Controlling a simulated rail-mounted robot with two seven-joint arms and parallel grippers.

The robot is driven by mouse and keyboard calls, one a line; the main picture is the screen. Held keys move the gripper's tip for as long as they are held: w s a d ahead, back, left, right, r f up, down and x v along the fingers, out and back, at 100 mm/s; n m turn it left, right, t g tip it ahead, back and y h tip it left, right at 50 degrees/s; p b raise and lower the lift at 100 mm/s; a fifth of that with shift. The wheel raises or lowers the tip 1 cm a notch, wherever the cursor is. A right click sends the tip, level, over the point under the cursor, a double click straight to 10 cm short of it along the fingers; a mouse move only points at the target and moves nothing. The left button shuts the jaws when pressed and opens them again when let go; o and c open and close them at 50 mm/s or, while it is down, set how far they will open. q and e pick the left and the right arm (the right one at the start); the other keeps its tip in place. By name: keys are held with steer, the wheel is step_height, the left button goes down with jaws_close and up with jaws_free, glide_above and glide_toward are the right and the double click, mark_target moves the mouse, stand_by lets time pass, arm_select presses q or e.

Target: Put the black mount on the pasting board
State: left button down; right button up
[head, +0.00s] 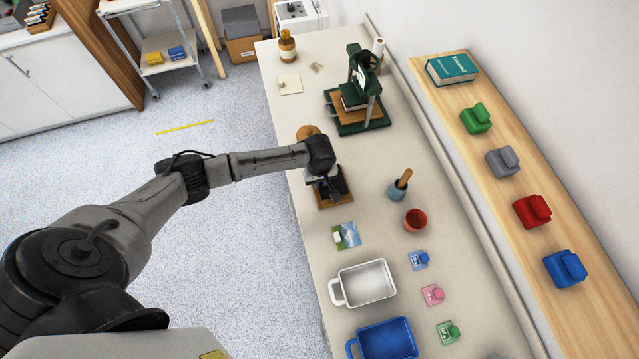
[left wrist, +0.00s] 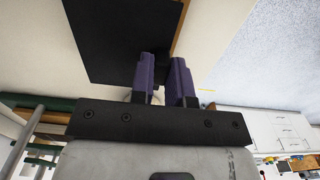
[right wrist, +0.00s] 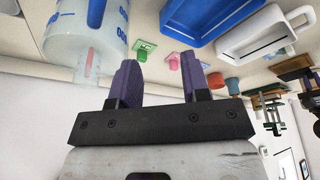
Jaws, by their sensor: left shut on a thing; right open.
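The black mount (left wrist: 115,40) is a flat black panel in the left wrist view. My left gripper (left wrist: 163,75) is shut on it near its edge. In the head view my left gripper (head: 325,182) is over a small wooden board (head: 334,203), probably the pasting board, and dark parts of the mount (head: 344,184) show above it. The arm hides much of both, and I cannot tell whether the mount touches the board. A brown wooden edge (left wrist: 182,28) shows beside the mount in the left wrist view. My right gripper (right wrist: 160,85) is open and empty.
A green press (head: 360,112) stands behind the board. A landscape print (head: 346,235), a white tray (head: 366,283), a blue tray (head: 388,340), a red cup (head: 415,220) and a brush pot (head: 398,190) are nearer or to the right. A shelf (head: 545,165) holds colored blocks.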

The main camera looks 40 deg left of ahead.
arm_select(q)
steer(key=shift+f, duration=1.5)
steer(key=shift+f, duration=0.15)
steer(key=c, duration=1.1)
jaws_free()
